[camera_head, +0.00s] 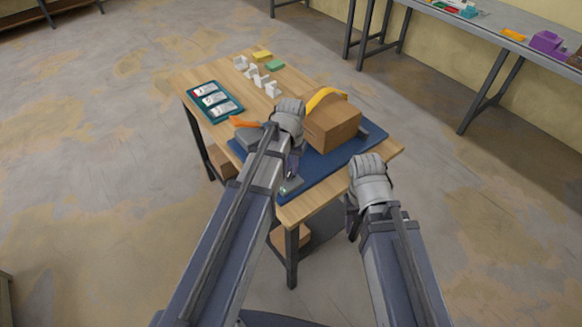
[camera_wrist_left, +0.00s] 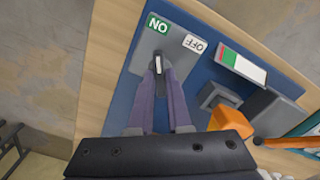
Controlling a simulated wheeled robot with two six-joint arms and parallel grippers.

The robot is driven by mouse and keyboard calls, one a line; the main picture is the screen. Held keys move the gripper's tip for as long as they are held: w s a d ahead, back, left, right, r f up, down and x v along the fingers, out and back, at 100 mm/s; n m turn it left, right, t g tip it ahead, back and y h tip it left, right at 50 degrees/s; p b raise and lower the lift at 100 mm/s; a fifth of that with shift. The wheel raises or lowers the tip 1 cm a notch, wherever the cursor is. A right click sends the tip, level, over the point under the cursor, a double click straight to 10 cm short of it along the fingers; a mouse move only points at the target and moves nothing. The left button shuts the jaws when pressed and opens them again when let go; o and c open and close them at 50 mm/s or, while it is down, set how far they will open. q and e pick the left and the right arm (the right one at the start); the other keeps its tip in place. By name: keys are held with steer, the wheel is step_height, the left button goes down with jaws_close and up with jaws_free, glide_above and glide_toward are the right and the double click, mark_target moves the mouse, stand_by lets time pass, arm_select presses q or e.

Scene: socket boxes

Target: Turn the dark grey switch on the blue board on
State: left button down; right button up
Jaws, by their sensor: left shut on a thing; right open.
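The blue board (camera_head: 330,163) lies on the wooden table. In the left wrist view, the dark grey switch (camera_wrist_left: 146,56) sits on the board (camera_wrist_left: 125,84), with a green ON label at its upper left and a white OFF label to the right. My left gripper (camera_wrist_left: 158,72) is shut on the switch's small lever, which lies near the ON label's side; its exact position is partly hidden by the fingers. In the head view my left gripper (camera_head: 291,172) is at the board's near edge, over the switch (camera_head: 291,186). My right gripper (camera_head: 351,218) is open and empty, off the table's near right side.
An orange part (camera_head: 241,122) is to the left. A teal tray (camera_head: 232,112) and several small white blocks (camera_head: 272,89) lie farther back.

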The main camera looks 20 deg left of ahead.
arm_select(q)
steer(key=c, duration=0.9)
jaws_free()
steer(key=shift+o, duration=0.2)
steer(key=shift+r, duration=0.15)
step_height(320, 180, up, 8)
steer(key=p, duration=0.8)
steer(key=shift+f, duration=0.2)
steer(key=s+d+m, duration=0.1)
steer(key=s+d, duration=0.4)
steer(key=s, duration=0.2)
steer(key=s+d+m+y, duration=0.1)
steer(key=s+d, duration=0.4)
steer(key=s, duration=0.2)
steer(key=shift+s, duration=0.3)
